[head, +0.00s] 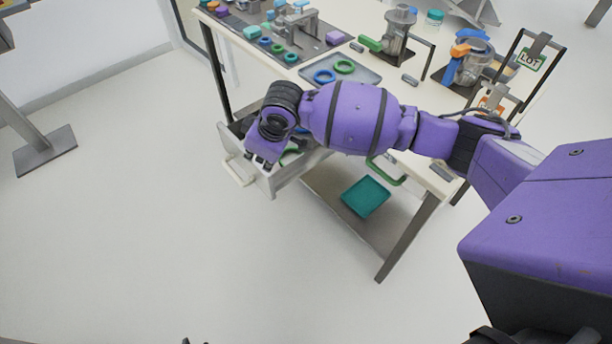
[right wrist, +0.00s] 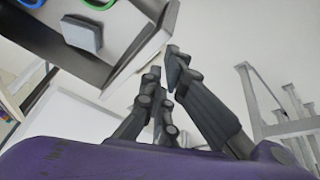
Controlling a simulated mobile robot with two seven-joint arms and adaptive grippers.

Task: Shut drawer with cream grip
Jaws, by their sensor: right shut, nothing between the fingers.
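The drawer (head: 288,180) with the cream grip (head: 238,172) stands pulled out from under the table's left part. The cream grip is on its front. My right gripper (head: 259,160) is shut and empty, over the drawer front just right of the grip; I cannot tell whether it touches. In the right wrist view its fingers (right wrist: 164,62) are close together beside the drawer's edge (right wrist: 143,48). My arm hides part of the drawer's inside. Small dark tips at the head view's bottom edge (head: 194,341) may be my left gripper; too little shows.
A green grip (head: 385,172) sits under the table edge further right. A teal tray (head: 366,197) lies on the lower shelf. The tabletop holds a grey tray (head: 362,72) with rings. Floor in front of the drawer is clear.

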